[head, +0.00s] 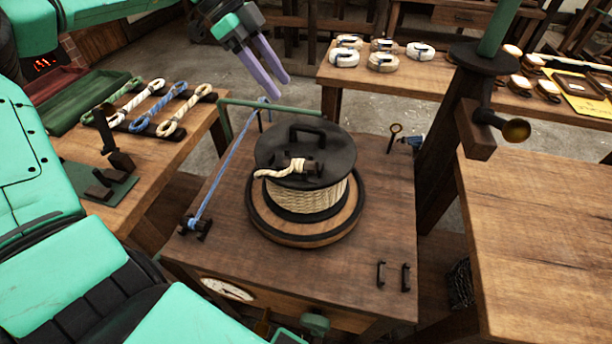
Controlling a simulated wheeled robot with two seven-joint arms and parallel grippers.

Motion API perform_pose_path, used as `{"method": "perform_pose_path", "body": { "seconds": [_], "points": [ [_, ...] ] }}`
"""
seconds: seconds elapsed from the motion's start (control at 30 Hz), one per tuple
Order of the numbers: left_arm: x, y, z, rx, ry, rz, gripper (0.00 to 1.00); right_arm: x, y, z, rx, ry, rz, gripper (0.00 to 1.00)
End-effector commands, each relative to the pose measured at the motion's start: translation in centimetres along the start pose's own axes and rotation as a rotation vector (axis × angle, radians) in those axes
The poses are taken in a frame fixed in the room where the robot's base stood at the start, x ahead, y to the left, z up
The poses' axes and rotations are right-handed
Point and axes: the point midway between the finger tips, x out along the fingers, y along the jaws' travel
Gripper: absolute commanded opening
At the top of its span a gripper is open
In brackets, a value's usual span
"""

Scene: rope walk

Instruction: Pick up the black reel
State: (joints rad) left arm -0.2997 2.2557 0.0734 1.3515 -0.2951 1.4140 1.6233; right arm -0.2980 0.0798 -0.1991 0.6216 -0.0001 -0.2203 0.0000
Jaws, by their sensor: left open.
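The black reel (276,164) sits flat on a round wooden base (300,236) on the middle wooden bench. It has a black top disc with a raised handle (307,131), and cream rope (308,197) is wound around its drum. A short rope end lies across the top at a small cleat. My left gripper (270,88) is above and behind the reel, near the back edge of the bench. Its two purple fingers are apart, with nothing between them, and it does not touch the reel. My right gripper is not visible.
A green rail (270,108) and a taut blue rope (226,165) stand close behind and left of the reel. A dark post (460,130) rises at right. Rope loops (157,105) lie on the left bench, and several rope coils (382,61) lie on the back table. The right table is bare.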

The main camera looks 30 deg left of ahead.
Motion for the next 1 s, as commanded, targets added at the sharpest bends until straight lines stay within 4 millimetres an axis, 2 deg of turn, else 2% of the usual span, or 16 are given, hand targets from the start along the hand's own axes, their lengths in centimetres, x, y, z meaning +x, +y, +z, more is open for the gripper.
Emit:
{"method": "perform_pose_path", "body": {
  "seconds": [0.1,0.2,0.37,0.6,0.83,0.87,0.9,1.0],
  "points": [
    [3.3,0.1,0.0,-0.001,0.000,0.007,0.55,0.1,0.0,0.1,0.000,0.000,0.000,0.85],
    [5.6,0.1,0.0,-0.001,0.000,0.005,0.55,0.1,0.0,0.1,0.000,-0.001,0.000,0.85],
    [7.6,0.0,0.1,-0.001,0.000,0.002,0.55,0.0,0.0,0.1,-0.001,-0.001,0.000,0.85],
    [11.9,0.1,0.6,-0.001,-0.001,0.004,0.55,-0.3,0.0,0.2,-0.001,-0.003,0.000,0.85],
    [12.3,0.0,0.6,0.000,-0.001,0.000,0.55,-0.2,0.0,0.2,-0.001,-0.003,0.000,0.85],
    [12.3,0.0,0.6,0.000,-0.001,0.000,0.47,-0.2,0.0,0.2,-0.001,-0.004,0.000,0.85],
    [12.3,0.0,0.6,0.000,-0.001,0.000,0.32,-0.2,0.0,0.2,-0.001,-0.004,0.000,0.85],
    [12.3,0.1,0.6,0.000,-0.001,0.000,0.00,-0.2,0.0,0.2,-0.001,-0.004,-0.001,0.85]
  ]
}}
